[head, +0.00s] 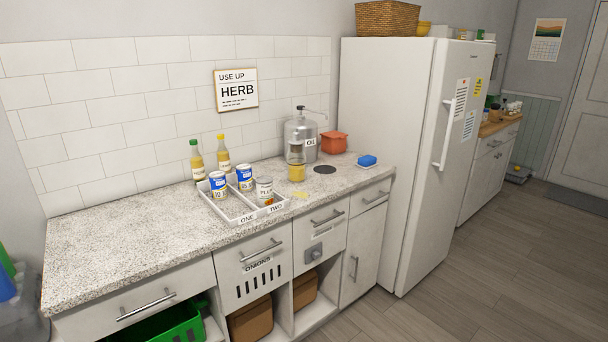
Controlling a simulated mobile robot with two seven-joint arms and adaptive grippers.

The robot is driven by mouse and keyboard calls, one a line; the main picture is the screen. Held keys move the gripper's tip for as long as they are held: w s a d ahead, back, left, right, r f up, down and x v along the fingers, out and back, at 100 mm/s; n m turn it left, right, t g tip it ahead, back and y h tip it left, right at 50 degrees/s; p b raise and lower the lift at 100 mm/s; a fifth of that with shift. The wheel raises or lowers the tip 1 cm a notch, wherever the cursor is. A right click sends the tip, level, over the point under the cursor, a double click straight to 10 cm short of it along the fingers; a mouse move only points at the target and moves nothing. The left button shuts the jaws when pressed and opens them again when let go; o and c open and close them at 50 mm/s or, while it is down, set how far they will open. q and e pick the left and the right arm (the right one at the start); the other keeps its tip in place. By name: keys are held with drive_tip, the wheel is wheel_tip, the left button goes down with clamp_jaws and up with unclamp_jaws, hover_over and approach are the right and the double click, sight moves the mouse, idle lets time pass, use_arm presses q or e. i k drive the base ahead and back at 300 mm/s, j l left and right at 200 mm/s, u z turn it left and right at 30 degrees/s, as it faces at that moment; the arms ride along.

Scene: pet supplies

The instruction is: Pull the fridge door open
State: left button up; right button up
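The white fridge (388,130) stands at the right end of the counter, in the middle right of the head view. Its door (455,180) faces right and looks shut. A white vertical bar handle (447,134) runs along the door's near edge. Paper notes (461,100) are stuck on the door. Neither of my grippers shows in the head view.
A wicker basket (387,18) sits on the fridge. The wooden floor (480,285) before the door is clear.

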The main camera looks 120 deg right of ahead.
sight(461, 70)
drive_tip(key=z, duration=4.75)
drive_tip(key=i+l+z, duration=0.1)
drive_tip(key=i+l, duration=0.7)
drive_tip(key=i, duration=0.25)
